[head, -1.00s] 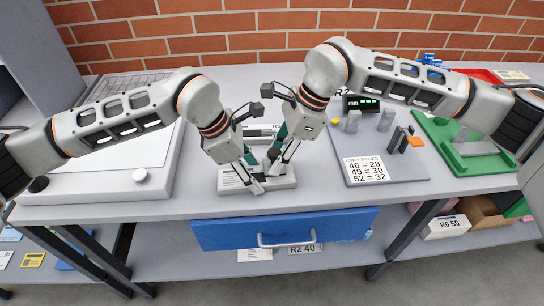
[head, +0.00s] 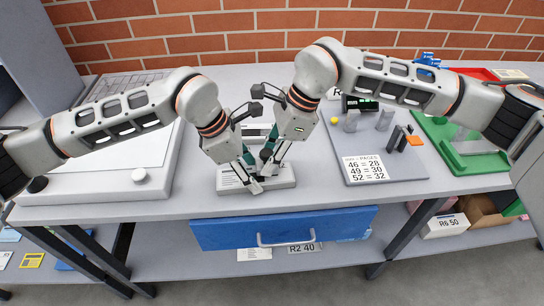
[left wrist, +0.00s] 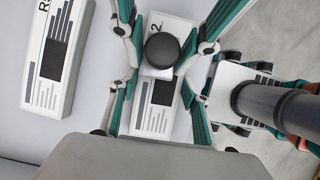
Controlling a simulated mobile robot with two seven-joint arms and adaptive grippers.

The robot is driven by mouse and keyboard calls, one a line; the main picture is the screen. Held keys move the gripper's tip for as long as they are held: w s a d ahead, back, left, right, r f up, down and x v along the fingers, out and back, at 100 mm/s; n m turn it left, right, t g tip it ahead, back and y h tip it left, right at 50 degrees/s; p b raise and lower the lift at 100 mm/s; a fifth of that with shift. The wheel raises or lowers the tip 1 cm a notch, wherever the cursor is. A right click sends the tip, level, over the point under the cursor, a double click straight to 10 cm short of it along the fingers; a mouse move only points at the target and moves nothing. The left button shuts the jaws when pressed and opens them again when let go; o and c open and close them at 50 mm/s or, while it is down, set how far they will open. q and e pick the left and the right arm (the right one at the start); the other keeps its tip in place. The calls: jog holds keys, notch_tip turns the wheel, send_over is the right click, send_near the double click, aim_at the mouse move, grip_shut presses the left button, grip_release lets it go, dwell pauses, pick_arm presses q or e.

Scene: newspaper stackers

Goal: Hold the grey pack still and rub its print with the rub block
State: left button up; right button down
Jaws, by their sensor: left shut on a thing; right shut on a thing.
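The grey pack (head: 284,181) lies flat near the table's front edge, under both grippers. It also shows in the left wrist view (left wrist: 143,122), with a dark panel and striped print. My left gripper (head: 253,183) points down and is shut on the grey pack. My right gripper (head: 268,170) is close beside it on the right, shut on the rub block. The rub block's round black knob (left wrist: 161,50) shows over the pack in the left wrist view. The fingers hide much of the block and print in the head view, and its contact with the pack is unclear.
Another printed pack (left wrist: 58,55) lies behind. A grey board with a number card (head: 368,168) and small upright parts is to the right, then a green tray (head: 478,165). A white platform (head: 100,185) is at left. A blue drawer (head: 285,230) hangs below the front edge.

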jog(key=shift+a, duration=0.4)
jog(key=shift+a, duration=0.4)
jog(key=shift+s+a+r, duration=0.15)
jog(key=shift+s+a, duration=0.05)
jog(key=shift+a, duration=0.5)
jog(key=shift+s+a+r, duration=0.1)
jog(key=shift+s+a, duration=0.05)
jog(key=shift+a, duration=0.5)
jog(key=shift+w+d, duration=0.1)
jog(key=shift+d, duration=0.15)
jog(key=shift+w+d+r, duration=0.15)
jog(key=shift+d, duration=0.9)
jog(key=shift+w+d+f, duration=0.1)
jog(key=shift+d, duration=0.55)
jog(key=shift+w+d+f, duration=0.1)
jog(key=shift+d, duration=0.5)
jog(key=shift+d, duration=0.1)
